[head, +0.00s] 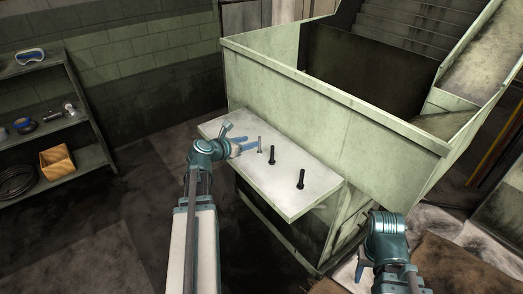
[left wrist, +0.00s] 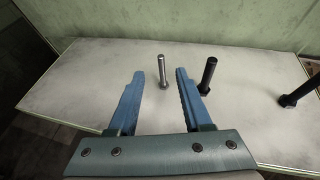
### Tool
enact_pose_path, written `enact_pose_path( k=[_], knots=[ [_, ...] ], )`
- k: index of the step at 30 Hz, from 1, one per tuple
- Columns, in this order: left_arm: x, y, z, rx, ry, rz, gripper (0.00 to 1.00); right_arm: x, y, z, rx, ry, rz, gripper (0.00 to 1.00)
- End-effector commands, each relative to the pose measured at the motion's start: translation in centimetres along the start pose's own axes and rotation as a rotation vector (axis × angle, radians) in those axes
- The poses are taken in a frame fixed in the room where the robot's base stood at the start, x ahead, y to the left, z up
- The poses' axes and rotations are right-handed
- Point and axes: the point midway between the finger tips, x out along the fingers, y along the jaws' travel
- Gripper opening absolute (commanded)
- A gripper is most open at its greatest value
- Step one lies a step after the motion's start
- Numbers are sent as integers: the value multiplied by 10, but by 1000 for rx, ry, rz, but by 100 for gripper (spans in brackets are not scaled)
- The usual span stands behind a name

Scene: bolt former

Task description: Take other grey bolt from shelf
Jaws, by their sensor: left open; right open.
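The grey bolt (head: 260,145) stands upright on the pale shelf (head: 240,179), left of two black bolts. My left gripper (head: 241,143) is open and empty beside it, reaching in from the left. In the left wrist view the grey bolt (left wrist: 162,71) shows in line with the gap between the open blue fingers (left wrist: 160,78). Neither finger appears to touch it. The shelf also shows there (left wrist: 236,120). My right gripper (head: 361,271) is open at the lower right, partly hidden by its arm and away from the bolts.
A black bolt (head: 273,156) stands close to the grey one, just beyond the right finger in the left wrist view (left wrist: 208,75). Another black bolt (head: 301,179) stands further right. The green machine wall (head: 330,107) rises behind the shelf. A storage rack (head: 84,157) stands far left.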

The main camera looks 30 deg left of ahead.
Motion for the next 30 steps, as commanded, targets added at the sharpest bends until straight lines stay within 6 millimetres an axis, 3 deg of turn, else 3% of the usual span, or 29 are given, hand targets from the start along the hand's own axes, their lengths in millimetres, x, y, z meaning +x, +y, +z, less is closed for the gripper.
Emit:
enact_pose_path(
  k=[1,6,20,30],
  knots=[
    [15,2,-3,2,0,-1,50,8,-1,0,0,0,0,50],
    [39,1,-2,2,1,-1,50,16,-2,-1,0,0,0,50],
    [56,0,0,3,1,-1,50,21,-2,-1,0,0,0,50],
    [100,-2,2,3,1,0,50,36,-3,-2,0,0,0,50]
  ],
)
